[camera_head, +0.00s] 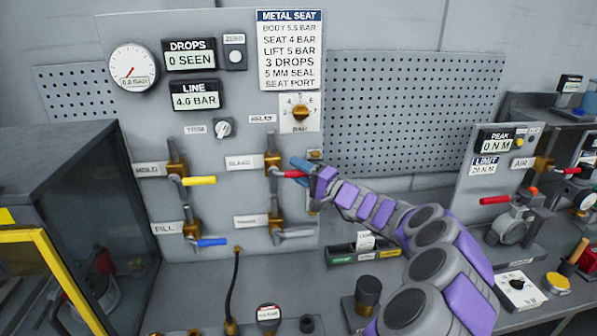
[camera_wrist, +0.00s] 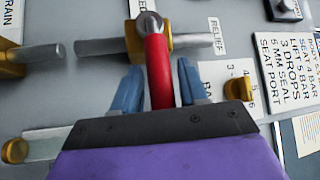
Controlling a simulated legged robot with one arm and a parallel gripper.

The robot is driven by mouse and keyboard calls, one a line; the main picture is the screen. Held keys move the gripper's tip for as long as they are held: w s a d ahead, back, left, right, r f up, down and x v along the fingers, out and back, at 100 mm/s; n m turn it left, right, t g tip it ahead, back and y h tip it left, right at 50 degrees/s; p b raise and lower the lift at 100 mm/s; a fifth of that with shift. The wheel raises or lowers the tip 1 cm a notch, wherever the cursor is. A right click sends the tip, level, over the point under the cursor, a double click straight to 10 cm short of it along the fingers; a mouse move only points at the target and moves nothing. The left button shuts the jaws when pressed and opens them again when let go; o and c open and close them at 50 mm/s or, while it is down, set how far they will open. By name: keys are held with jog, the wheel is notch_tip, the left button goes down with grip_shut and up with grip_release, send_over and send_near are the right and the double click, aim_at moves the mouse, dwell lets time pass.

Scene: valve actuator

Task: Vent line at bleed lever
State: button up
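The bleed lever is a red handle (camera_head: 291,174) on a brass valve body (camera_head: 272,163), beside a white label that seems to read BLEED (camera_head: 243,162). In the wrist view the red handle (camera_wrist: 158,70) runs between the two blue fingers. My gripper (camera_head: 303,167) is at the handle's right end in the head view. In the wrist view my gripper (camera_wrist: 160,85) is open around the handle, with a thin gap on each side. The LINE display (camera_head: 195,96) reads 4.0 BAR. The DROPS display (camera_head: 189,55) reads 0 SEEN.
A yellow lever (camera_head: 199,181), a blue lever (camera_head: 212,242) and a grey lever (camera_head: 297,234) sit nearby on the same panel. A brass BAR knob (camera_head: 300,112) is above my gripper. A dark cabinet with a yellow frame (camera_head: 42,262) stands left.

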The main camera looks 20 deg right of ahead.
jog(key=shift+f, duration=0.1)
grip_shut()
dwell(0.4)
